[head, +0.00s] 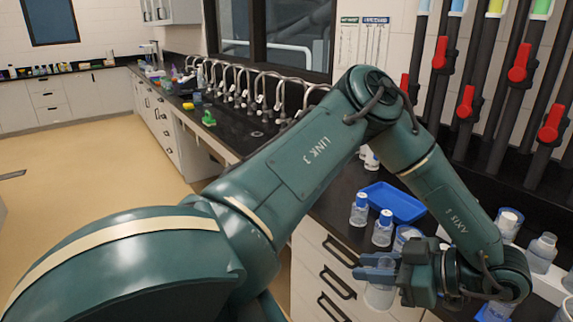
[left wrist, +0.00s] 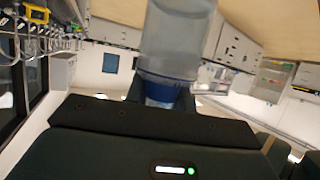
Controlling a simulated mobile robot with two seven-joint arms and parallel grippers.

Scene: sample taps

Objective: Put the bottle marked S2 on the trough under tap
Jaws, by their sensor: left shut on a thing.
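My left gripper (head: 378,268) is shut on a clear bottle (head: 380,297) and holds it in front of the drawers at the counter's front edge. In the left wrist view the bottle's clear body (left wrist: 180,40) and blue cap end (left wrist: 165,85) show, the cap end between the dark fingers. No S2 mark is readable on it. A row of curved taps (head: 240,82) stands along the dark bench under the window, far from the gripper. I cannot make out the trough clearly beneath them. My right gripper is not in view.
A blue tray (head: 397,203) lies on the near counter. More bottles (head: 541,252) stand at the right. A green object (head: 209,118) sits on the bench near the taps. Open floor (head: 95,180) lies left.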

